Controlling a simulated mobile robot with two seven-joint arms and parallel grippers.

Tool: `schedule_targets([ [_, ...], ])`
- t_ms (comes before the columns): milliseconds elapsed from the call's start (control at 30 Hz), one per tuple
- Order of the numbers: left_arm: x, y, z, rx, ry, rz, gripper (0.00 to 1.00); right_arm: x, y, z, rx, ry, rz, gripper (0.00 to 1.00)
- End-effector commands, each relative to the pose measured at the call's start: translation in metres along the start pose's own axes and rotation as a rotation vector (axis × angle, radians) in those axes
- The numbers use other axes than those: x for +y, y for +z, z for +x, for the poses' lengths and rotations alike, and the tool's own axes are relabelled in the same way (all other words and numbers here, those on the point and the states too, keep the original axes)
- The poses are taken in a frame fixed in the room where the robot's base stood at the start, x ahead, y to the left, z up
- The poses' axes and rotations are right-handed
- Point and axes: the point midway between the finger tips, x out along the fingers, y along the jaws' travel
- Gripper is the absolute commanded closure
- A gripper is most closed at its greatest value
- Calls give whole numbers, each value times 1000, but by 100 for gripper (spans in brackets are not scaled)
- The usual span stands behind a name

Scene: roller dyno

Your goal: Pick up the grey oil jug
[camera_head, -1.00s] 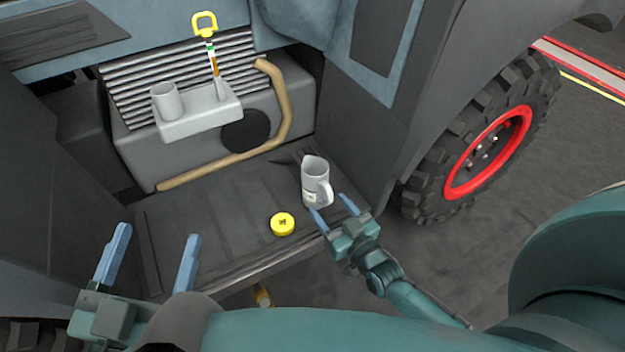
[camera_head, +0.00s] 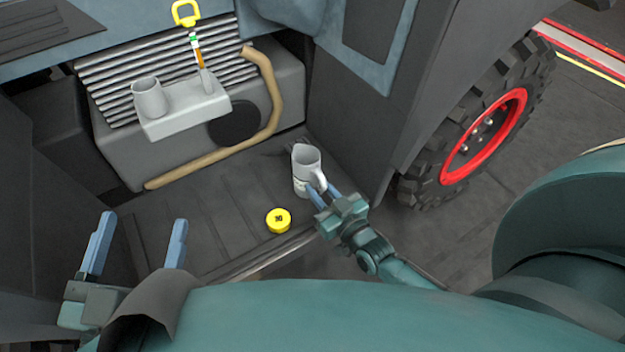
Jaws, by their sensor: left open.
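The grey oil jug (camera_head: 303,172) stands on the dark ledge (camera_head: 200,225) in front of the engine, with its open top facing up and its handle towards the lower right. My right gripper (camera_head: 322,189) is at the jug's handle, with one blue finger on either side of it. The fingers are close together, but whether they press on the handle cannot be told. My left gripper (camera_head: 138,238) is open and empty at the lower left, well away from the jug.
A yellow cap (camera_head: 278,220) lies on the ledge left of my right gripper. Behind are the grey engine block, a filler neck (camera_head: 149,97), a yellow-handled dipstick (camera_head: 186,14) and a tan hose (camera_head: 272,95). A red-rimmed wheel (camera_head: 485,137) stands to the right.

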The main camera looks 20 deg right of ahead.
Motion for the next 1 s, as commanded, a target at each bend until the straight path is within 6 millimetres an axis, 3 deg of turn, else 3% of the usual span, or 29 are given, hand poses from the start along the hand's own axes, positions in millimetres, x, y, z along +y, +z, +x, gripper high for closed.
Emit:
schedule_targets([
  [300, 0, 0, 0, 1, 1, -1, 27, 0, 0, 0, 0, 0, 0, 100],
  [1000, 0, -5, 0, 2, 0, 8, 27, 0, -9, 0, 3, 0, 0, 100],
])
